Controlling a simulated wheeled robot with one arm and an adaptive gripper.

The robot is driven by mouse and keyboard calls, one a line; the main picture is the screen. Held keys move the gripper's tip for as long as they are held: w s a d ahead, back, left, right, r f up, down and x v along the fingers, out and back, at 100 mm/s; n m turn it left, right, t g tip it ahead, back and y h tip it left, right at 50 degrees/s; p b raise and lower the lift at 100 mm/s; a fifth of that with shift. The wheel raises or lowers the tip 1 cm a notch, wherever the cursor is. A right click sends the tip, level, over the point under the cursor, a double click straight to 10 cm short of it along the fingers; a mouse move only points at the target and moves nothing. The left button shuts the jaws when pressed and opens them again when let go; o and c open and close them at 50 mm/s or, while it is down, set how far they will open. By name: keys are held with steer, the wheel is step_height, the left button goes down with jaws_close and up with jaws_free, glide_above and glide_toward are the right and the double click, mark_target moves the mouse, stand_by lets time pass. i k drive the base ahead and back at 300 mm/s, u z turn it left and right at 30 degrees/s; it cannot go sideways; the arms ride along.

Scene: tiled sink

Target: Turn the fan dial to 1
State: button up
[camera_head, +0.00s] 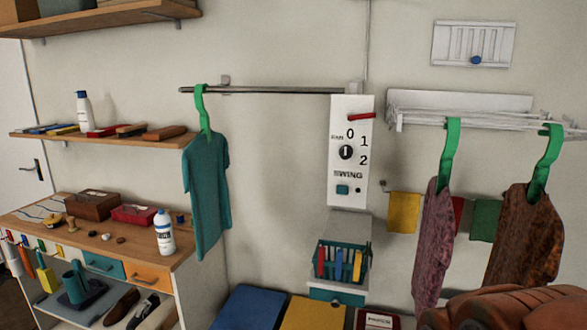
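The fan dial (346,152) is a small round black knob with a light mark, on a white wall panel (340,192) right of the centre. The mark looks close to upright, towards the 0; its exact angle is too small to tell. The numbers 0, 1 and 2 run round the knob from its top to its lower right. The word FAN stands to its left and SWING below it. A teal switch (342,189) sits under SWING. A red lever (361,117) sticks out at the panel's top. Nothing touches the dial.
A metal rail (270,90) with a teal shirt (207,195) runs left from the panel. A drying rack (480,113) with hanging garments is at the right. A basket (341,262) stands below the panel. The wall around the dial is clear.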

mark_target(346, 152)
steer(key=k, duration=1.25)
steer(key=u, duration=0.55)
steer(key=i, duration=0.45)
steer(key=u, duration=0.55)
steer(key=i, duration=1.2)
steer(key=z, duration=0.5)
